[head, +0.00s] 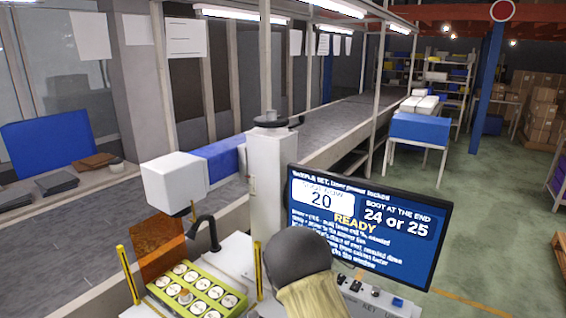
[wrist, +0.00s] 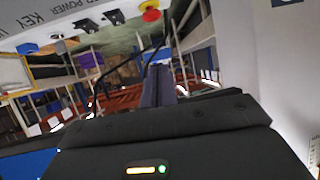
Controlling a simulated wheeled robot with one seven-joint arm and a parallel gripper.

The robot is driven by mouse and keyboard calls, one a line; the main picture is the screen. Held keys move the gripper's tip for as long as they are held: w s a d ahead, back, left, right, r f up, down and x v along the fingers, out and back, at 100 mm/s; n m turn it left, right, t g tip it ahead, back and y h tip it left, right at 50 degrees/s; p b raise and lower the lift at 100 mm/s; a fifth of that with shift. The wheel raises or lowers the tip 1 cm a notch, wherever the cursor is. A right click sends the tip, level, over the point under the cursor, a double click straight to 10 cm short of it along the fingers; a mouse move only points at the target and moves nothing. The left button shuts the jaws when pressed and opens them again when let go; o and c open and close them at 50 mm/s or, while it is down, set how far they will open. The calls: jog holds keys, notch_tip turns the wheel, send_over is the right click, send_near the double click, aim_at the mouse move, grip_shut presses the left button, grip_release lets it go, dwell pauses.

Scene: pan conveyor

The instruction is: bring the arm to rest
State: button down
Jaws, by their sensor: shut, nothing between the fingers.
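My gripper (wrist: 159,82) shows in the wrist view, its two dark fingers together and nothing between them. Its black body fills the lower part of that view, with a small lit indicator on it. In the head view, a rounded dark grey and beige part of my arm stands at the bottom centre, in front of the control panel and below the screen. My fingers cannot be made out in the head view. The wrist view is turned over, with the control panel (wrist: 100,22) and its red and yellow knob along the top.
A screen (head: 365,228) reads "READY", "20" and "24 or 25". Left of it stand a white laser head (head: 174,182) with a blue tube and a green tray (head: 172,291) of round pieces. A conveyor (head: 345,115) runs behind. Green floor (head: 490,230) is open at right.

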jog(key=s+d+r+n+g+y, duration=0.1)
jog(key=s+d+r+n+g, duration=0.1)
jog(key=s, duration=0.9)
jog(key=s+d+r+n+g+y+p, duration=0.1)
jog(key=s+r+g, duration=0.3)
jog(key=s, duration=0.8)
jog(key=s+d+r+n+g+y+p, duration=0.1)
jog(key=s+d+r+n+g+y, duration=0.1)
jog(key=s, duration=1)
jog(key=shift+s+d+r+n+g+y, duration=0.3)
jog(key=shift+d+r+g+y, duration=0.15)
jog(key=shift+g+y, duration=0.2)
jog(key=shift+w, duration=0.2)
